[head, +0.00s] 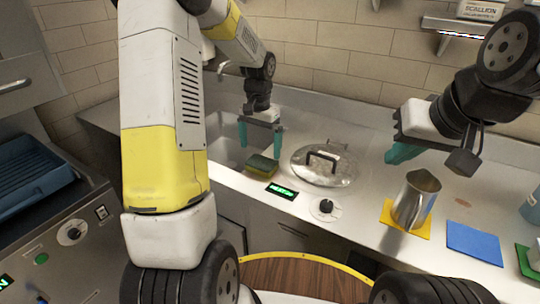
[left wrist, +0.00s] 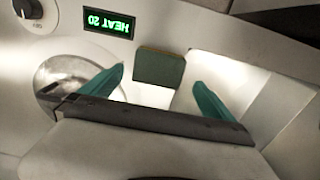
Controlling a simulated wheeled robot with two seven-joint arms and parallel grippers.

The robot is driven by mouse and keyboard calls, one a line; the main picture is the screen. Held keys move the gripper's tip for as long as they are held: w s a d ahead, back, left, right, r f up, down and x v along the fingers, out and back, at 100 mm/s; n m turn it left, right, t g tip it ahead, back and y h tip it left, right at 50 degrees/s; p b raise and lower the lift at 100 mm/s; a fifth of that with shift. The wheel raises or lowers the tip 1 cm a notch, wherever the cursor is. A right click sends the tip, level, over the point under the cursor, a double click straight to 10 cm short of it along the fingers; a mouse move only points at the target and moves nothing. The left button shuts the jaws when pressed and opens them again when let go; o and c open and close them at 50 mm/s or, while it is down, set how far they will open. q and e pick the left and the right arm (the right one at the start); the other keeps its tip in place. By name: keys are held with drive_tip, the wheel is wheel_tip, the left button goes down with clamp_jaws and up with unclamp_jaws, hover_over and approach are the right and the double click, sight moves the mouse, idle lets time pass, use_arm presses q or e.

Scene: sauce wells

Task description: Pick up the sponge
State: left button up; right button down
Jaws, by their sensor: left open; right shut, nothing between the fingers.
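The sponge (head: 262,165) is a small block, green with a yellowish side, lying on the counter between the sink and the lidded pan. In the left wrist view the sponge (left wrist: 159,68) shows dark green with a brown edge, ahead of the fingertips and roughly between them. My left gripper (head: 261,137) is open above and just behind the sponge, its teal fingers pointing down; it also shows in the left wrist view (left wrist: 158,85). Nothing is between its fingers. My right gripper (head: 398,154) is shut and empty, above the counter at the right.
A glass lid (head: 322,166) with a dark handle lies right of the sponge. A green display (head: 281,191) and knob (head: 325,208) are in front. A metal cup (head: 416,197) stands on a yellow mat (head: 388,212), beside a blue mat (head: 474,243). The sink (head: 226,140) is at left.

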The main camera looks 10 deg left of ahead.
sight(262, 162)
use_arm(q)
wheel_tip(262, 162, down, 7)
drive_tip(key=shift+w+d+r, duration=0.15)
drive_tip(key=c, duration=1.3)
drive_tip(key=shift+r, duration=0.65)
drive_tip(key=shift+s+d+r, duration=0.1)
drive_tip(key=shift+s+r, duration=0.15)
drive_tip(key=shift+r, duration=0.4)
drive_tip(key=shift+s+d+r, duration=0.1)
drive_tip(key=shift+s+r, duration=0.15)
drive_tip(key=shift+r, duration=0.35)
drive_tip(key=s+d, duration=0.1)
drive_tip(key=s, duration=0.3)
drive_tip(key=s+d+r, duration=0.1)
drive_tip(key=s, duration=0.4)
drive_tip(key=s+d, duration=0.2)
drive_tip(key=s, duration=0.3)
drive_tip(key=shift+s+r, duration=0.15)
drive_tip(key=shift+s, duration=0.05)
